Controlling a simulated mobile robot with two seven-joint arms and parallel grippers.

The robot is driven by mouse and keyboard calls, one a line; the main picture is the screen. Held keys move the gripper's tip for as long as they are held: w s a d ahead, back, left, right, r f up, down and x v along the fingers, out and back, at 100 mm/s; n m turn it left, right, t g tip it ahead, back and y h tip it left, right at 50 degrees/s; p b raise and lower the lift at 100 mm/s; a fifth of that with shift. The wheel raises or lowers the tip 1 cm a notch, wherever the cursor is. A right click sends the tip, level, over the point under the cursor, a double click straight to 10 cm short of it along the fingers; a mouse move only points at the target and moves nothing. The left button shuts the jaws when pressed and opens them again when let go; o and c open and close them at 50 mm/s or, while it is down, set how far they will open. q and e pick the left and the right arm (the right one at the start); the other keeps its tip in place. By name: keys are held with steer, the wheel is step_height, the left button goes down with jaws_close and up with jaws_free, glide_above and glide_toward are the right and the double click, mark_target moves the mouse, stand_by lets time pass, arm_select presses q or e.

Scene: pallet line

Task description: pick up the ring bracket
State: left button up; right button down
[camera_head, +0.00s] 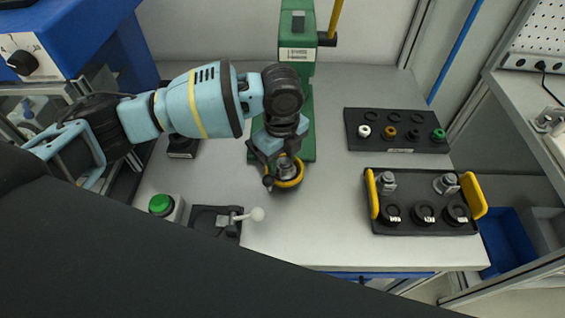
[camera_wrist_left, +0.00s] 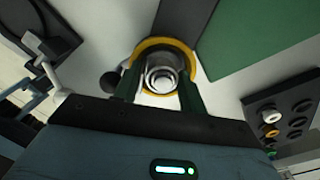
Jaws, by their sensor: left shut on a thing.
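My left gripper (camera_head: 281,163) points down in front of the green press, over a round holder with a yellow rim (camera_head: 294,182). In the left wrist view, its two fingers stand either side of a round, stepped grey metal part (camera_wrist_left: 160,76), apparently the ring bracket, and are shut on it. The yellow rim (camera_wrist_left: 163,43) surrounds the part from this angle. I cannot tell whether the part is seated in the holder or slightly raised. The fingers and wrist hide much of it in the head view. My right gripper is not in view.
The green press (camera_head: 297,60) stands just behind. A black tray with yellow handles (camera_head: 410,228) holds metal parts and black round pieces at right, below a dark plate with coloured rings (camera_head: 397,145). A lever clamp (camera_head: 228,217) and green button (camera_head: 161,204) are at front left.

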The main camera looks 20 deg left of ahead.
arm_select(q)
step_height(320, 180, up, 10)
steer(key=s+a+n, duration=0.2)
steer(key=a+n, duration=0.1)
steer(key=n, duration=0.9)
steer(key=s+a+r+n, duration=0.1)
steer(key=s+a+n, duration=0.2)
steer(key=n, duration=0.9)
steer(key=shift+a+r, duration=0.2)
steer(key=shift+a, duration=0.5)
steer(key=shift+s+p, duration=0.15)
steer(key=shift+p, duration=0.15)
